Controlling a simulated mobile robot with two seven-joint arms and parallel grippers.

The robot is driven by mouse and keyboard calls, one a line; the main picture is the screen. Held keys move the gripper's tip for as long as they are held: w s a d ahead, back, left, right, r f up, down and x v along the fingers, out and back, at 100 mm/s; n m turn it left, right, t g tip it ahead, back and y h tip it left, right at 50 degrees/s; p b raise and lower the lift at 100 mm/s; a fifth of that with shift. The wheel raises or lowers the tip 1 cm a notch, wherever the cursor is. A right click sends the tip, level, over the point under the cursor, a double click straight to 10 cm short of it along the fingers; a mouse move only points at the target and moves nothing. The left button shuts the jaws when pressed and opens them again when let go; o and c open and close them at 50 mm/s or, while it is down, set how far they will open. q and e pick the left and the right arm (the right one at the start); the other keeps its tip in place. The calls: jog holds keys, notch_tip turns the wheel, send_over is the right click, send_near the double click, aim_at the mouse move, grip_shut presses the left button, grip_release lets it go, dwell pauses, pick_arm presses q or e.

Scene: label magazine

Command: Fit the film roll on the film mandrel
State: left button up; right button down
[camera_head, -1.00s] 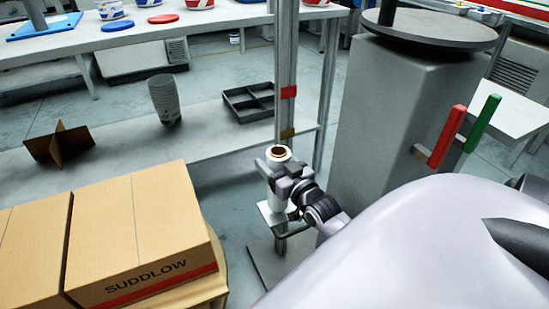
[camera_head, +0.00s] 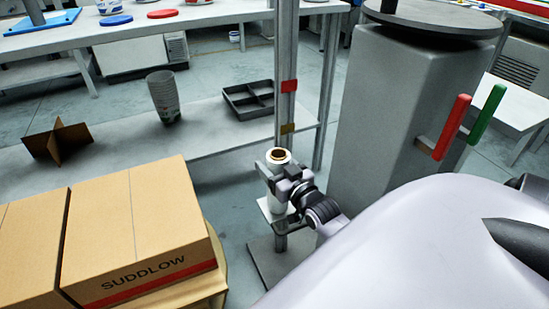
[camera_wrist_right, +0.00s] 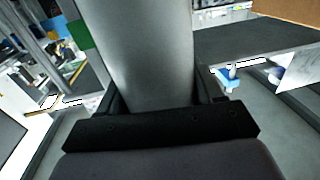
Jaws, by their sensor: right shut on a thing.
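The film roll (camera_head: 278,156) is a pale upright cylinder with a brown ring-shaped core at its top. My right gripper (camera_head: 281,183) is shut around its side. In the right wrist view the roll (camera_wrist_right: 150,50) fills the space between the jaws as a smooth grey-white cylinder. The film mandrel looks to be the dark upright spindle (camera_head: 388,6) on a round grey disc (camera_head: 432,19) at the top right; its top is cut off. The roll is apart from it, lower and to the left. My left gripper is not in view.
A small white plate (camera_head: 266,212) on a stand is just below the roll; I cannot tell whether they touch. A grey column (camera_head: 400,95) carries the disc. Red (camera_head: 452,127) and green (camera_head: 484,115) bars stick out beside it. Cartons (camera_head: 135,230) stand at lower left.

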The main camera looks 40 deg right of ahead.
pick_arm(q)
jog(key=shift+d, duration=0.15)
pick_arm(e)
jog(key=shift+f, duration=0.15)
jog(key=shift+c, duration=0.4)
grip_release()
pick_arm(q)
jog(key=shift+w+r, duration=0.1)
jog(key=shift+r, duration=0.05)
pick_arm(e)
jog(key=shift+f, duration=0.1)
jog(key=shift+s, duration=0.1)
jog(key=shift+s, duration=0.15)
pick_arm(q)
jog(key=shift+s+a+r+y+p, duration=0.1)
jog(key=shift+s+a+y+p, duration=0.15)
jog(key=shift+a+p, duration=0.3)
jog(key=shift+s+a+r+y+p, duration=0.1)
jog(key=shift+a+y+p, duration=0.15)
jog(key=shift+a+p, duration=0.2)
pick_arm(e)
jog(key=s+a, duration=0.1)
jog(key=s, duration=0.5)
jog(key=shift+s, duration=0.3)
jog(key=shift+a, duration=0.1)
